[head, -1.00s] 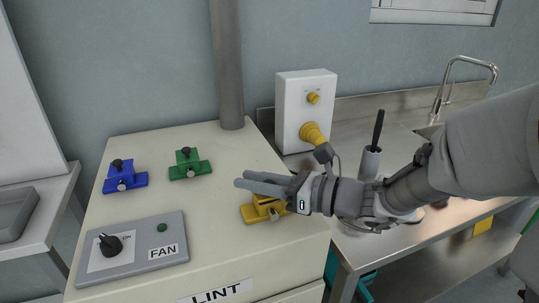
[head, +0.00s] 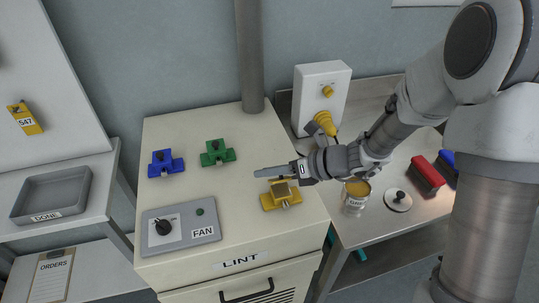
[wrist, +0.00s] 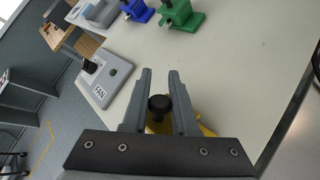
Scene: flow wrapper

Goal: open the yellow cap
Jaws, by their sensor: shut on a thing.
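The yellow capped fitting (head: 281,199) sits on top of the cream LINT cabinet, near its right edge. A dark, squarish upper face shows on it, but I cannot tell whether its cap is raised. My gripper (head: 268,173) reaches in from the right, fingers pointing left, just above and behind the fitting. In the wrist view my gripper (wrist: 160,88) has its fingers on either side of a black round knob (wrist: 160,104) and is shut on it. Yellow parts (wrist: 204,130) show below and behind the fingers. The lower part of the fitting is mostly hidden there.
Blue (head: 166,164) and green (head: 217,153) fittings stand at the back of the cabinet top. A grey FAN panel (head: 180,228) lies at front left. A pipe (head: 250,60) rises behind. A white box with a yellow plug (head: 325,121) and an open can (head: 355,199) are at right.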

